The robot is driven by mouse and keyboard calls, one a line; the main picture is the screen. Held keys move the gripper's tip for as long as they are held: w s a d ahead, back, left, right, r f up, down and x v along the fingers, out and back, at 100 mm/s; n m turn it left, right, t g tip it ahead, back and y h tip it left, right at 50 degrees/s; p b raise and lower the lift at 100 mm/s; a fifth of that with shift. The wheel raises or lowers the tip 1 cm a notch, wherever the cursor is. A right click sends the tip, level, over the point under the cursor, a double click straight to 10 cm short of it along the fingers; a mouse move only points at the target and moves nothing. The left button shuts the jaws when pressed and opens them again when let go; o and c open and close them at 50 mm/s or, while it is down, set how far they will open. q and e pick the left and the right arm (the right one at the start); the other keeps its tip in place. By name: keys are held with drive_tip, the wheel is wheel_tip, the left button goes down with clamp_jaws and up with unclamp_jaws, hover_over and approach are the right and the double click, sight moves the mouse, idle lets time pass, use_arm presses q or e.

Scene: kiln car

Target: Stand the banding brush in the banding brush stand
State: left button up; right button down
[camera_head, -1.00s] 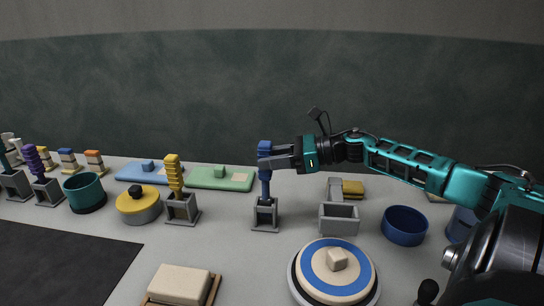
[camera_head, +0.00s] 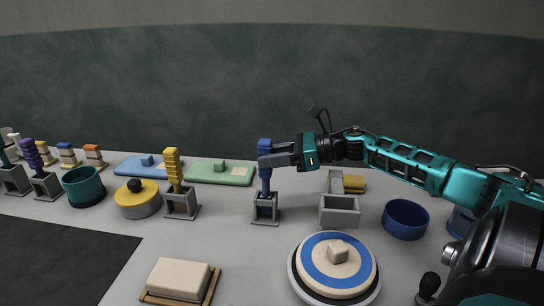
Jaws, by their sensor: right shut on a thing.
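The banding brush (camera_head: 265,183) is a dark blue upright tool with a stepped handle. My right gripper (camera_head: 268,160) comes in from the right and is shut on its upper part. The brush's lower end is at the mouth of a small grey stand (camera_head: 265,210), which I take to be the banding brush stand. The end looks partly inside it; its depth and whether it touches the bottom are hidden. The brush looks nearly vertical. My left gripper is not in view.
A similar stand with a yellow tool (camera_head: 173,175) is to the left. A grey open box (camera_head: 340,213) and a blue bowl (camera_head: 405,220) are to the right. A blue-ringed wheel (camera_head: 335,268) is in front.

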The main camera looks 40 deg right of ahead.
drive_tip(key=shift+f+b, duration=0.5)
drive_tip(key=shift+f, duration=0.1)
idle(0.9)
drive_tip(key=c, duration=0.7)
unclamp_jaws()
drive_tip(key=shift+o, duration=0.2)
